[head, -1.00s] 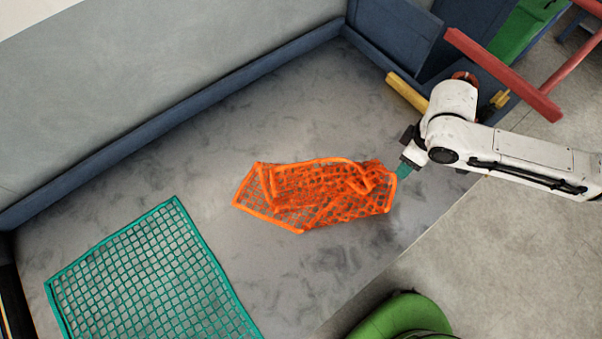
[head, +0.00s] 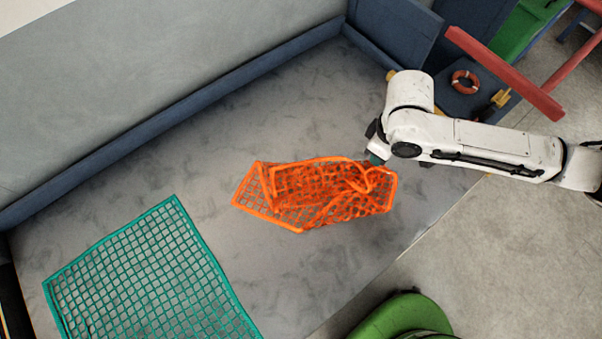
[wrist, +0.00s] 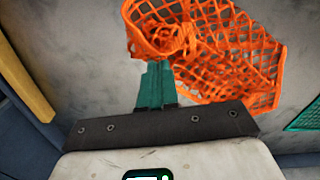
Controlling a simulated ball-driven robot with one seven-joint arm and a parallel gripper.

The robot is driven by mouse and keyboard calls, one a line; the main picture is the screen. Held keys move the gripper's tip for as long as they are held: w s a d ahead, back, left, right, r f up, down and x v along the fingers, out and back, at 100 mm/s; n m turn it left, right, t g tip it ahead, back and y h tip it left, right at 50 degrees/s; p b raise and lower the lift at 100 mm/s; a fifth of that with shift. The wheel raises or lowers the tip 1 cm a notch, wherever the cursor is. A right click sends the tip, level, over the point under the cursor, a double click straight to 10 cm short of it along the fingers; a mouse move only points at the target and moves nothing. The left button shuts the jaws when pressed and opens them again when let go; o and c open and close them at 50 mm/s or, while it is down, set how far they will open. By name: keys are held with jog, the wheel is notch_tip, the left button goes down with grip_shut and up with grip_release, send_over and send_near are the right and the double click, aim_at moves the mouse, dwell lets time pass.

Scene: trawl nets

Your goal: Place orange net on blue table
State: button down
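The orange net (head: 290,205) lies crumpled on the grey tabletop, with a folded, bunched part at its right end. My gripper (head: 376,160) is at the upper edge of that bunched end. In the wrist view its green fingers (wrist: 156,70) look close together, with the tips right at the bunched part of the orange net (wrist: 235,50). I cannot tell whether any mesh is pinched between them. The grey surface (head: 190,150) has a dark blue raised border (head: 180,125) along its back.
A green net (head: 150,275) lies flat at lower left. A green rounded object (head: 400,318) is at the bottom. A red bar (head: 505,75) and an orange ring (head: 465,82) are at upper right. The surface behind the orange net is clear.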

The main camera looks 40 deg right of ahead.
jog(key=shift+s+f, duration=0.1)
jog(key=shift+f, duration=1.25)
notch_tip(320, 180, down, 5)
jog(key=b, duration=0.3)
jog(key=shift+f+b, duration=0.2)
jog(key=shift+b, duration=0.1)
notch_tip(320, 180, up, 10)
jog(key=p, duration=0.4)
jog(key=shift+f, duration=0.2)
jog(key=shift+d, duration=0.1)
